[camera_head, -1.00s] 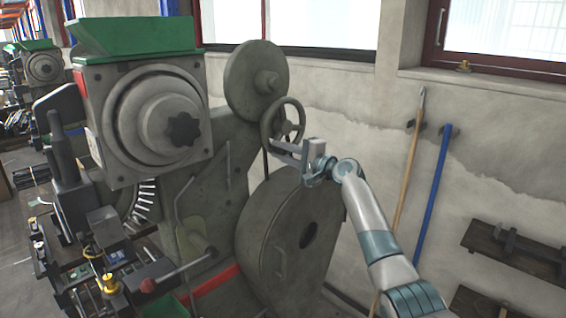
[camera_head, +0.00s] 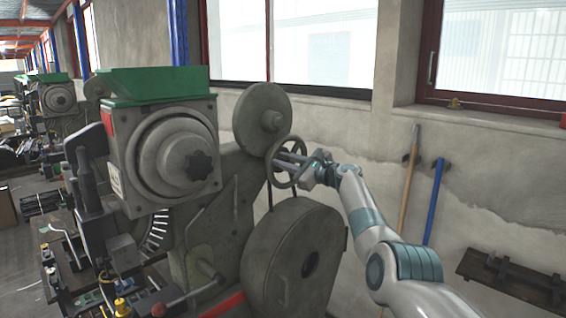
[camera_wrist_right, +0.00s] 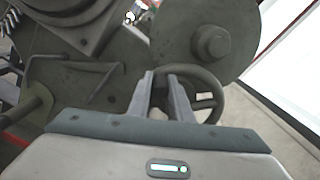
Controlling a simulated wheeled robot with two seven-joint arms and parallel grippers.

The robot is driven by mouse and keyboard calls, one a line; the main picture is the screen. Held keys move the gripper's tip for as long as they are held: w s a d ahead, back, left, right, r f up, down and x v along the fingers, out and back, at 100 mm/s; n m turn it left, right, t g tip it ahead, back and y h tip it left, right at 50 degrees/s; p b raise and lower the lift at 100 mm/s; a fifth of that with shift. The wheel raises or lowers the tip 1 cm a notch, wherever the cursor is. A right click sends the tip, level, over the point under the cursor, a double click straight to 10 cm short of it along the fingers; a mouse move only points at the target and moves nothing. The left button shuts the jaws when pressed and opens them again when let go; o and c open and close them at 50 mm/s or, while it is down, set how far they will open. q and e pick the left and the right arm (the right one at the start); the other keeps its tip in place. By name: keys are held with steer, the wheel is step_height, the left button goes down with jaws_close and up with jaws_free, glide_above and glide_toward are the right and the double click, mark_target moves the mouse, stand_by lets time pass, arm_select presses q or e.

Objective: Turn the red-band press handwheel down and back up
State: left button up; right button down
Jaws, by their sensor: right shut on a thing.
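The press with the red band (camera_head: 222,304) low on its base stands left of centre in the head view. Its grey spoked handwheel (camera_head: 304,152) sits at its right side, below a round grey disc. The handwheel rim also shows in the wrist view (camera_wrist_right: 218,98), partly hidden behind my fingers. My right gripper (camera_head: 284,162) reaches in from the right at the handwheel, and its fingers overlap the wheel in both views. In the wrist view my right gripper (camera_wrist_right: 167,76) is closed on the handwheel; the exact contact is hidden. My left gripper is not in view.
A large round grey housing (camera_head: 290,255) stands just below the handwheel. The wall with a wooden pole (camera_head: 408,180) and a blue pole (camera_head: 434,200) is behind my arm. A dark shelf (camera_head: 515,278) is at lower right.

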mark_target(278, 149)
steer(key=shift+w+d+r+m, duration=0.15)
steer(key=shift+r+m, duration=0.25)
steer(key=shift+m, duration=0.05)
steer(key=shift+w+d+r+m, duration=0.1)
steer(key=shift+d+r+m, duration=0.05)
steer(key=shift+r+m, duration=0.3)
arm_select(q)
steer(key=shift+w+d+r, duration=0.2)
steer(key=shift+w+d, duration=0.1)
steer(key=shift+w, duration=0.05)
arm_select(e)
steer(key=shift+w+d+r+m, duration=0.3)
steer(key=shift+d+r+m, duration=0.05)
steer(key=shift+m, duration=0.65)
steer(key=shift+d, duration=0.1)
steer(key=c, duration=1.6)
jaws_free()
steer(key=shift+w, duration=0.1)
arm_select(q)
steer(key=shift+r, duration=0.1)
